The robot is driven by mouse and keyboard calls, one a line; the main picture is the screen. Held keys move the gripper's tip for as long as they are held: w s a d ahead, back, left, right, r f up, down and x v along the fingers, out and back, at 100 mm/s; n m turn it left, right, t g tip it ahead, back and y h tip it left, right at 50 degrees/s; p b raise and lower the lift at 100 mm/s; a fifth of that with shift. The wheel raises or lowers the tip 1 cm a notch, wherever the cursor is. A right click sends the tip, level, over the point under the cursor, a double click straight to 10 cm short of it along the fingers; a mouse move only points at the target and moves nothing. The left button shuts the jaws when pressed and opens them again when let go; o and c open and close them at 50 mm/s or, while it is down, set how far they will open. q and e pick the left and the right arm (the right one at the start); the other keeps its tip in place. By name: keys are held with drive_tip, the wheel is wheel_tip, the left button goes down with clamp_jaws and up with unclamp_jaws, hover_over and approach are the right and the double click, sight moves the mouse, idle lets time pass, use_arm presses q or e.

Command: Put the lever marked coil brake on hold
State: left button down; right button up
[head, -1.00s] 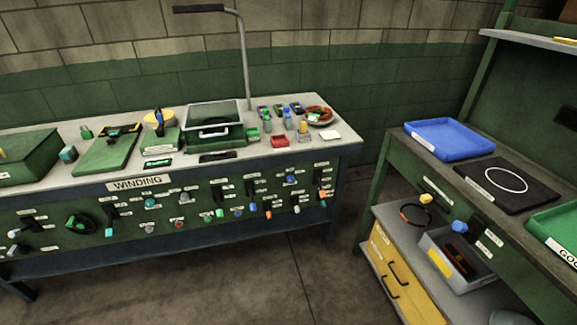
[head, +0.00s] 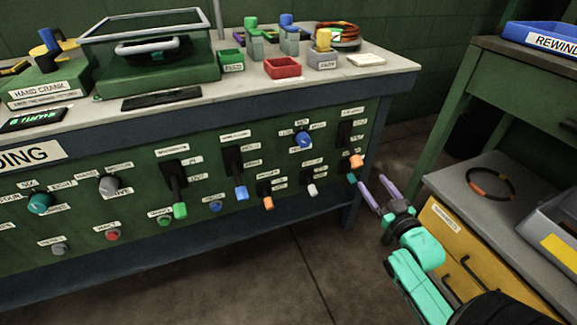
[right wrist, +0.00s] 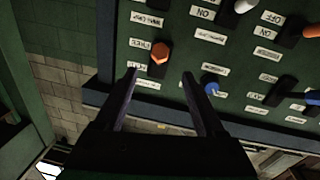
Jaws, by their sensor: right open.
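A lever with an orange knob (head: 356,161) stands at the right end of the bench's green front panel, its knob below a dark slot. Its name plate is too small to read, so I cannot confirm it is the coil brake. In the right wrist view the orange knob (right wrist: 160,53) shows beside small plates, just beyond my fingertips. My right gripper (head: 372,180) is open and empty, its two purple fingers apart, just below and right of that knob. In the right wrist view the right gripper (right wrist: 160,80) has the knob in line with its gap. My left gripper is not in view.
More levers share the panel, including ones with green (head: 180,210), blue (head: 241,193) and orange (head: 268,203) knobs. A blue round knob (right wrist: 210,84) is close to one finger. A shelf unit with a yellow drawer (head: 455,250) stands right.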

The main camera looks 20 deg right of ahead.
sight(352, 155)
drive_tip(key=w+b, duration=0.1)
drive_tip(key=w, duration=0.3)
drive_tip(key=w+d+b, duration=0.1)
drive_tip(key=w, duration=0.2)
drive_tip(key=w+b, duration=0.1)
drive_tip(key=w, duration=0.3)
drive_tip(key=shift+w+d, duration=0.2)
drive_tip(key=shift+w, duration=0.15)
drive_tip(key=shift+w+d+b, duration=0.15)
drive_tip(key=shift+w+b, duration=0.25)
drive_tip(key=shift+w, duration=1.05)
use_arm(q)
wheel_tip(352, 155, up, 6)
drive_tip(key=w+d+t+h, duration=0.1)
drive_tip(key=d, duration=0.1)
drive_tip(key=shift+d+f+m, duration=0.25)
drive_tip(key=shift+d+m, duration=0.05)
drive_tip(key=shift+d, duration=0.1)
use_arm(e)
drive_tip(key=shift+c, duration=0.4)
clamp_jaws()
